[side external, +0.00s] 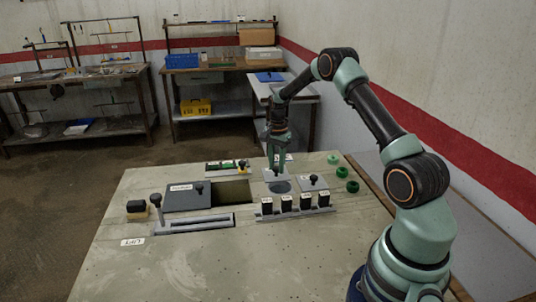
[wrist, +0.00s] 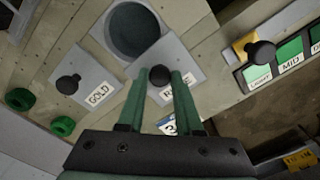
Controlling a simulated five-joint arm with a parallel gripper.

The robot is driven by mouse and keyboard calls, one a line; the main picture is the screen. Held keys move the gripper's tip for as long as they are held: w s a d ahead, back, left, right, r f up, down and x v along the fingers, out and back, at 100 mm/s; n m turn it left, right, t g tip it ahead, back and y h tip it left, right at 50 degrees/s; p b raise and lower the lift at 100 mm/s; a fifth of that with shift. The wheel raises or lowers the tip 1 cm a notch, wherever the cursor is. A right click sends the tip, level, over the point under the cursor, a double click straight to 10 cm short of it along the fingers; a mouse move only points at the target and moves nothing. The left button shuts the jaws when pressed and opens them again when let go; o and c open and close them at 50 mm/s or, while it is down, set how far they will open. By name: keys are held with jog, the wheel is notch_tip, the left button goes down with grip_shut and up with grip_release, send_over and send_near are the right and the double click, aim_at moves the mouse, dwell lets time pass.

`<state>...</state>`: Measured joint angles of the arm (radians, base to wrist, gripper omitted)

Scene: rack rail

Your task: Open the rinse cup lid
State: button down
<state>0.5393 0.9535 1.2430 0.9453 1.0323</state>
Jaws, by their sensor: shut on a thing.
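The rinse cup (side external: 280,187) is a round dark opening in the bench top; it also shows in the wrist view (wrist: 130,30). The plate lies beside the opening, which looks almost wholly uncovered. My gripper (wrist: 159,74) is shut on the lid's knob, one green finger on each side. In the side external view my gripper (side external: 277,160) points down over the lid (side external: 268,174).
A "GOLD" lid (wrist: 75,62) with its own knob lies next to the cup. Several black blocks (side external: 305,201) stand in a front rack. A grey lid (side external: 175,198) sits beside a dark tank opening (side external: 234,191). A green labelled panel (wrist: 290,51) lies nearby.

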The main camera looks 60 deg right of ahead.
aim_at(276, 167)
jog(key=c, duration=0.6)
grip_release()
notch_tip(276, 167, up, 12)
jog(key=shift+r, duration=0.1)
jog(key=s+a+r+n+t, duration=0.1)
jog(key=s+a+r+n, duration=0.2)
jog(key=a+r+n, duration=0.4)
jog(key=s+a+r+n+t, duration=0.2)
jog(key=a+r, duration=0.3)
jog(key=a, duration=0.4)
jog(key=s+a+n+t, duration=0.1)
jog(key=s+a+n, duration=0.2)
jog(key=s+a+f+n, duration=0.1)
jog(key=s+a+n, duration=0.2)
jog(key=s+a, duration=0.1)
jog(key=s+a+n+t, duration=0.1)
jog(key=s+a+n, duration=0.2)
jog(key=s+a, duration=0.1)
jog(key=shift+s+f+t, duration=0.2)
jog(key=shift+f+t, duration=0.05)
jog(key=shift+t, duration=0.05)
